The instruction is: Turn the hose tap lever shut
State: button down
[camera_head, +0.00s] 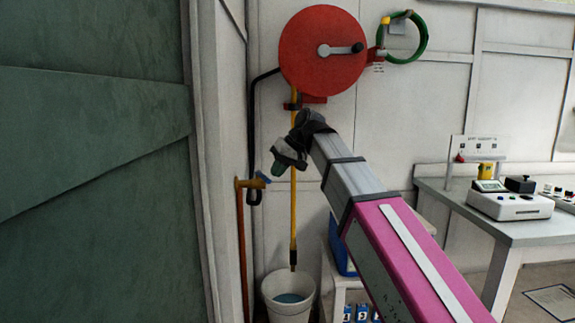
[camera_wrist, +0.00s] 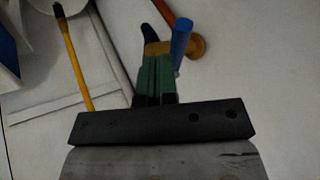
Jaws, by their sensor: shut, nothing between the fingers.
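The hose tap (camera_head: 249,184) is brass, on top of an upright copper pipe at the left wall, with a blue lever (camera_head: 264,177). In the wrist view the blue lever (camera_wrist: 181,40) stands just right of my fingertips, and the brass tap body (camera_wrist: 196,47) shows beyond them. My gripper (camera_head: 277,170) is to the right of the tap and a little above it. Its green fingers (camera_wrist: 155,65) are together with nothing between them. They overlap part of the tap in the wrist view. Whether they touch the lever I cannot tell.
A red hose reel (camera_head: 322,75) is on the wall above. A black hose (camera_head: 252,120) hangs behind the tap. A bench (camera_head: 490,225) with instruments is at right. A green panel (camera_head: 90,180) fills the left.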

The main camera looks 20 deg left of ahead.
aim_at(266, 178)
jog(key=shift+s+a, duration=0.3)
jog(key=shift+a, duration=0.05)
jog(key=s+m+t, duration=0.1)
jog(key=s+a+m, duration=0.1)
jog(key=m, duration=0.1)
jog(key=shift+a+f+t, duration=0.1)
jog(key=shift+a+t, duration=0.15)
jog(key=shift+t, duration=0.15)
jog(key=shift+s+a, duration=0.3)
jog(key=shift+a, duration=0.1)
jog(key=shift+w+d, duration=0.1)
jog(key=shift+w, duration=0.05)
jog(key=shift+w+d, duration=0.3)
jog(key=shift+w, duration=0.25)
